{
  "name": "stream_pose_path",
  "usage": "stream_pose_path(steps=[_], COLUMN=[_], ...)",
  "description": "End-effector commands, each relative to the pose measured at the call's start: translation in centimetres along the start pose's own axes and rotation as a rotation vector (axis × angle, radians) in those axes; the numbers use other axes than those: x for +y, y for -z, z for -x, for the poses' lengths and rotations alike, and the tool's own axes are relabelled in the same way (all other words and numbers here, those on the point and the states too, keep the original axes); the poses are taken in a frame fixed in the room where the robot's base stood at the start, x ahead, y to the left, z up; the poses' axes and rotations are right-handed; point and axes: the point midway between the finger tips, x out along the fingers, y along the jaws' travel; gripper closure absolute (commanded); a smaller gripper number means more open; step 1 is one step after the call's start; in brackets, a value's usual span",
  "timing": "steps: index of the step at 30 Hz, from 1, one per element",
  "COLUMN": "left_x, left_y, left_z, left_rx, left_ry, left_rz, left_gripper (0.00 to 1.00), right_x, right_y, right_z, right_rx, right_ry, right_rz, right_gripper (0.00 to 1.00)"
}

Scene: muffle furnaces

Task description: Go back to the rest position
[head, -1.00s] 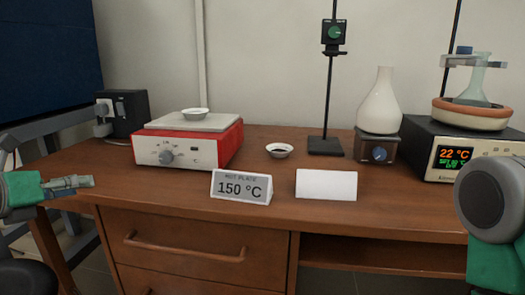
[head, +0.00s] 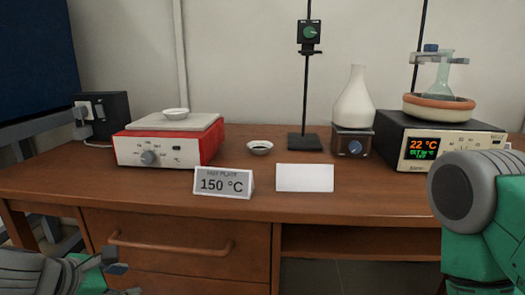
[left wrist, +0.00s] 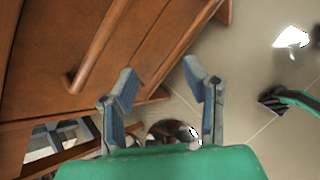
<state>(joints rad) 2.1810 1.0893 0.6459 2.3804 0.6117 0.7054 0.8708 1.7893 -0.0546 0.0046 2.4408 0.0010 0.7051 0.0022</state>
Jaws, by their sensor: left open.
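My left gripper (head: 122,280) is at the lower left of the head view, below the desk top and in front of the drawers. In the left wrist view its two fingers (left wrist: 160,80) are spread apart with nothing between them. The wooden desk's drawer handle (left wrist: 82,82) and the floor show beyond the fingers. Of my right arm, only a grey and green link (head: 470,200) shows at the right of the head view. The right gripper cannot be made out.
On the desk (head: 255,203) stand a red hot plate (head: 160,150) with a white dish (head: 176,113), another dish (head: 260,147), two signs, a stand (head: 305,140), a white flask (head: 354,100) and a heater (head: 430,140) with a clear flask. Floor (left wrist: 265,85) shows beside the desk.

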Motion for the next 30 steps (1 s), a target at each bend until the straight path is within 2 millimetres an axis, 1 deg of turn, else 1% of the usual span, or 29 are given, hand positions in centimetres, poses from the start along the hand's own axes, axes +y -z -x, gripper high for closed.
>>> stream_pose_path(steps=[1, 2, 3, 5, 6, 8, 9, 11, 12, 13, 15, 18, 24, 28, 30], left_x=[-2.9, -4.3, -6.2, -8.9, -10.6, -13.1, -14.6, -16.6, -17.9, -18.6, -20.1, -21.6, -23.4, -24.0, -23.2], left_y=[1.5, 2.4, 3.7, 5.8, 7.2, 9.5, 11.0, 13.3, 14.8, 15.8, 17.9, 20.3, 23.8, 25.5, 23.9], left_z=[-1.4, -2.0, -2.8, -3.6, -4.0, -4.2, -4.3, -4.1, -3.9, -3.7, -3.2, -2.3, -0.7, 0.3, 1.6], left_rx=[0.05, 0.073, 0.101, 0.135, 0.153, 0.173, 0.181, 0.184, 0.18, 0.175, 0.157, 0.121, 0.03, -0.042, -0.032], left_ry=[0.05, 0.077, 0.116, 0.178, 0.222, 0.293, 0.343, 0.42, 0.473, 0.51, 0.591, 0.691, 0.857, 0.953, 0.936], left_rz=[-0.15, -0.242, -0.363, -0.546, -0.667, -0.849, -0.97, -1.151, -1.267, -1.351, -1.523, -1.727, -2.044, -2.22, -2.198], left_gripper=[0.59, 0.59, 0.59, 0.59, 0.59, 0.59, 0.59, 0.59, 0.59, 0.59, 0.59, 0.59, 0.59, 0.59, 0.59], right_x=[0.0, 0.0, 0.0, 0.0, 0.0, 0.0, 0.0, 0.0, 0.0, 0.0, 0.0, 0.0, 0.0, 0.0, 0.0], right_y=[0.0, 0.0, 0.0, 0.0, 0.0, 0.0, 0.0, 0.0, 0.0, 0.0, 0.0, 0.0, 0.0, 0.0, 0.1], right_z=[0.0, 0.0, 0.0, 0.0, 0.0, 0.0, 0.0, 0.0, 0.0, 0.0, 0.0, 0.0, 0.0, 0.0, 2.0], right_rx=[0.0, 0.0, 0.0, 0.0, 0.0, 0.0, 0.0, 0.0, 0.0, 0.0, 0.0, 0.0, 0.0, 0.0, -0.001], right_ry=[0.0, 0.0, 0.0, 0.0, 0.0, 0.0, 0.0, 0.0, 0.0, 0.0, 0.0, 0.0, 0.0, 0.0, 0.0], right_rz=[0.0, 0.0, 0.0, 0.0, 0.0, 0.0, 0.0, 0.0, 0.0, 0.0, 0.0, 0.0, 0.0, 0.0, 0.0], right_gripper=[1.0, 1.0, 1.0, 1.0, 1.0, 1.0, 1.0, 1.0, 1.0, 1.0, 1.0, 1.0, 1.0, 1.0, 1.0])
